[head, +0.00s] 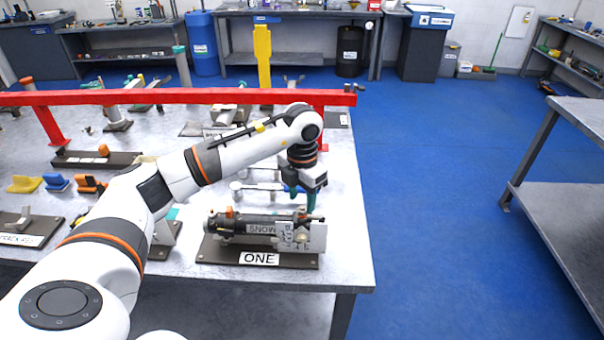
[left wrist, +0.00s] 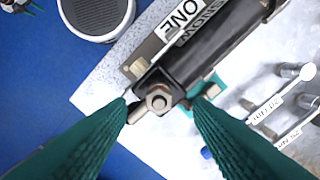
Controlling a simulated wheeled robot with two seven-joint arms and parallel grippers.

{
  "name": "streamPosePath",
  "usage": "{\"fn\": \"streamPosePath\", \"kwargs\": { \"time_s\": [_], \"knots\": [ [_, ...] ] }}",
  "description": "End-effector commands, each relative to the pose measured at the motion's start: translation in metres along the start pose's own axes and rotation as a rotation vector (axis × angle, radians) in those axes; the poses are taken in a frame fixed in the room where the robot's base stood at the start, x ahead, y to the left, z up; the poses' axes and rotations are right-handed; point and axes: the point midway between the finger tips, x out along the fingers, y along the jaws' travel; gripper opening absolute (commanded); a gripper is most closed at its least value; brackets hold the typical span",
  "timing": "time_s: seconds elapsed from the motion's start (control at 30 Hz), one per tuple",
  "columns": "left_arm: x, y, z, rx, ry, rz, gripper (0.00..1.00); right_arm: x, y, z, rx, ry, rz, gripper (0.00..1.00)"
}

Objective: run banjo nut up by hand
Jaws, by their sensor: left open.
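A black damper body (head: 242,222) lies on a fixture plate marked ONE (head: 215,255) near the table's front right corner. Its end block with a metal hex nut (left wrist: 158,98) and stud faces my left wrist camera. In the head view a pale tag plate stands in front of that end, and I cannot pick out the nut. My left gripper (head: 303,197) hangs above the right end of the damper. In the left wrist view its green fingers (left wrist: 163,108) are open, one on each side of the nut. I cannot tell whether they touch it. My right gripper is out of view.
Wrenches with white tags (left wrist: 275,110) lie behind the damper. Coloured blocks (head: 57,182) sit at the left. The blue floor right of the table is clear.

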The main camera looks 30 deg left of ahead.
Motion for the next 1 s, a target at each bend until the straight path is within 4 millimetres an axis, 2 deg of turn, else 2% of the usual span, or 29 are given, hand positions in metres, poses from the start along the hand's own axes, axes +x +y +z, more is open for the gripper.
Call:
{"fn": "streamPosePath", "kwargs": {
  "time_s": [0.2,0.53,0.83,0.87,1.0],
  "knots": [
    [0.02,0.001,0.0,0.001,-0.001,0.001,0.47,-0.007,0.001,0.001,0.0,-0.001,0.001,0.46],
    [0.025,0.001,0.0,0.002,0.001,0.001,0.47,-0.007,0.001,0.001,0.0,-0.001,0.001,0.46],
    [0.024,0.001,0.0,0.002,0.001,0.001,0.0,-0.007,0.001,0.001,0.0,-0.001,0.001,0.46],
    [0.024,0.001,0.0,0.002,0.001,0.001,0.19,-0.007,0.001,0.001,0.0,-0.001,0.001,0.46],
    [0.024,0.001,0.0,0.001,0.001,0.001,0.0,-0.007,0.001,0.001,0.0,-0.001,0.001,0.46]
  ]
}}
